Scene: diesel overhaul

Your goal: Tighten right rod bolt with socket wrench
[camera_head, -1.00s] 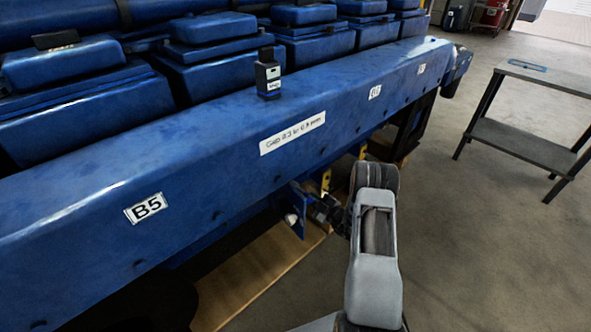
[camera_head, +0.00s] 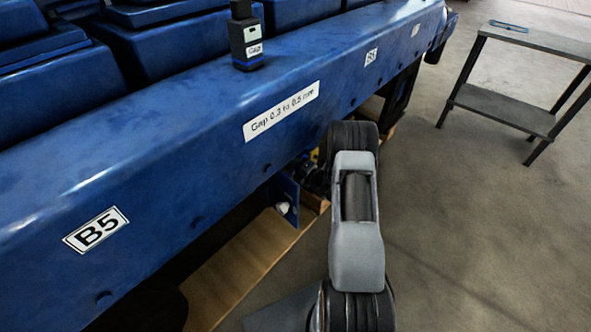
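My grey and black arm reaches forward to the engine's lower side, under the long blue ledge (camera_head: 180,150). Only a dark part of my gripper (camera_head: 316,178) shows beside the arm, close to a blue bracket plate (camera_head: 285,196) with a pale round end on it. The fingertips are hidden by the arm and the ledge, so I cannot see whether they hold anything. I cannot make out the right rod bolt or the socket wrench.
The ledge has labels "B5" (camera_head: 96,230) and "Gap 0.3 to 0.5 mm" (camera_head: 281,111). A small black device (camera_head: 245,42) stands on it. A wooden board (camera_head: 240,262) lies below. A grey table (camera_head: 545,50) with a blue flat item (camera_head: 508,26) stands right; floor between is clear.

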